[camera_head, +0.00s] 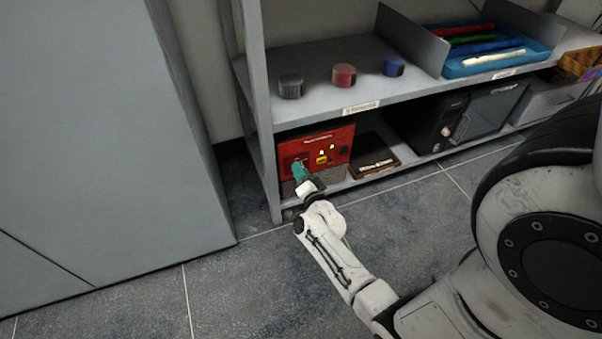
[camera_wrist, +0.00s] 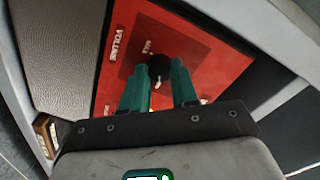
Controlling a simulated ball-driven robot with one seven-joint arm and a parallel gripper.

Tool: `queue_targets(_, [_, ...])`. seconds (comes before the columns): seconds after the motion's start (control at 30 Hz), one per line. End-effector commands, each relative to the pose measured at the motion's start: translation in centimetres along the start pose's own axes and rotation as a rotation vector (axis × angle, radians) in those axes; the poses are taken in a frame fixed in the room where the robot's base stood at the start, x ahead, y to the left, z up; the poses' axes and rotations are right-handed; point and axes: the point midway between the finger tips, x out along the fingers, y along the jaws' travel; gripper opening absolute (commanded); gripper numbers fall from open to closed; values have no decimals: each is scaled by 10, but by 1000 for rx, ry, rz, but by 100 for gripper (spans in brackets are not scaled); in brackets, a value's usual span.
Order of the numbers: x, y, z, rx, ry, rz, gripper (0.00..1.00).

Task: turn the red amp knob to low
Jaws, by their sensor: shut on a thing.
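The red amp (camera_head: 325,145) stands on the lower shelf at its left end; its red panel (camera_wrist: 206,62) fills the middle of the wrist view. A dark round knob (camera_wrist: 158,68) with a pale pointer mark sits on the panel near the "VOLUME" lettering. My gripper (camera_wrist: 158,80) reaches the panel with its green fingers on either side of the knob, shut on it. In the head view my gripper (camera_head: 299,170) covers the knob at the panel's left part. The pointer shows between the fingers, towards the gripper. The full scale lettering is partly hidden.
A dark flat box (camera_head: 375,158) lies right of the amp, with a black amp (camera_head: 440,125) beyond. The upper shelf (camera_head: 345,95) holds grey, red and blue round items and a blue tray (camera_head: 495,55). A shelf post (camera_head: 262,130) stands close left.

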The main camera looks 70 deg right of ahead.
Motion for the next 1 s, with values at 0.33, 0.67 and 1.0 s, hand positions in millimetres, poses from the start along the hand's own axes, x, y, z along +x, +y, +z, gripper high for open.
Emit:
queue_targets(0.33, [0, 0, 0, 44, -2, 1, 0])
queue_targets(0.67, [0, 1, 0, 44, -2, 1, 32])
queue_targets(1.0, [0, 0, 0, 43, -2, 0, 54])
